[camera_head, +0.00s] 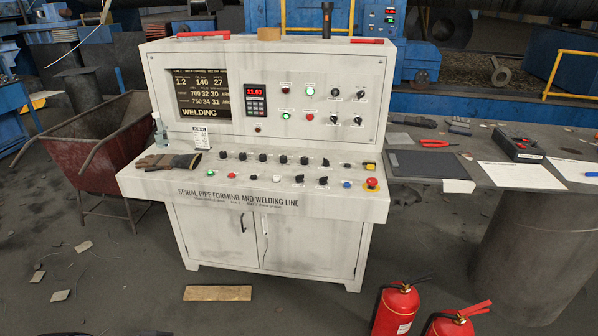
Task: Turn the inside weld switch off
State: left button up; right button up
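The white control console (265,204) stands in the middle, lettered "SPIRAL PIPE FORMING AND WELDING LINE". Its sloped desk has a back row of black switches (283,159) and a front row of buttons and black selector switches (323,181). The upright panel has more black knobs (334,118), red and green buttons or lamps, and a red-digit keypad (256,101). The dark screen (203,95) reads "WELDING". The small labels are unreadable, so I cannot tell which is the inside weld switch or its position. Neither gripper is recognisable in view.
Gloves (168,161) and a bottle (160,130) are on the desk's left; a red emergency button (371,184) is at its right. A cart (95,140) stands left, a cluttered table (470,155) right. Fire extinguishers (396,309) and a plank (217,293) are in front.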

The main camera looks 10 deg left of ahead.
aim_at(299, 178)
jog(key=i+j+u, duration=0.15)
jog(key=i+u, duration=0.2)
jog(key=i, duration=0.3)
jog(key=i+u, duration=0.35)
jog(key=i, duration=0.25)
jog(key=i+l+u, duration=0.35)
jog(key=i, duration=0.25)
jog(key=i+j, duration=0.05)
